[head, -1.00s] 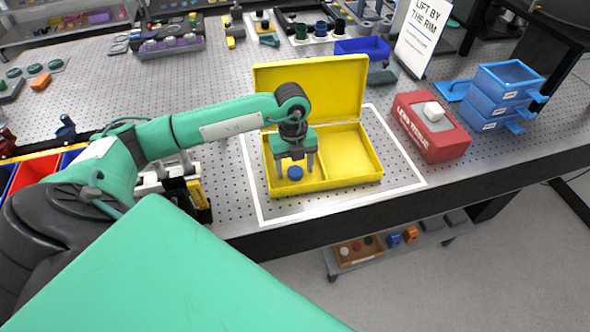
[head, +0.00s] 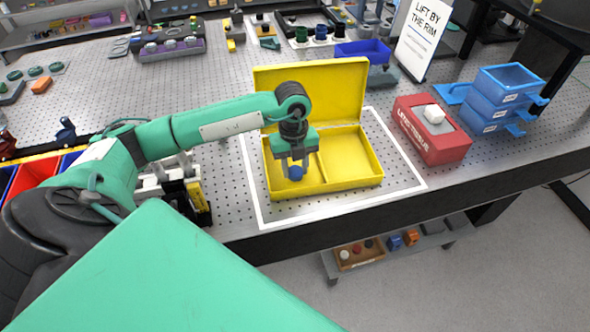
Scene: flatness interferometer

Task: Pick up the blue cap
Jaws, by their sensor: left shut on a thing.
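The blue cap (head: 296,174) is in the left compartment of the open yellow case (head: 352,187). My left gripper (head: 294,169) points down into that compartment, and its fingers are shut on the cap from both sides. The fingers hide part of the cap. I cannot tell whether the cap still touches the case floor. The right compartment of the case is empty. My right gripper is not in view.
The yellow lid (head: 310,90) stands open behind the case. A red wipe box (head: 431,129) and blue stacked bins (head: 503,98) stand to the right. A sign (head: 423,38) stands behind. The table's front edge (head: 345,219) is close.

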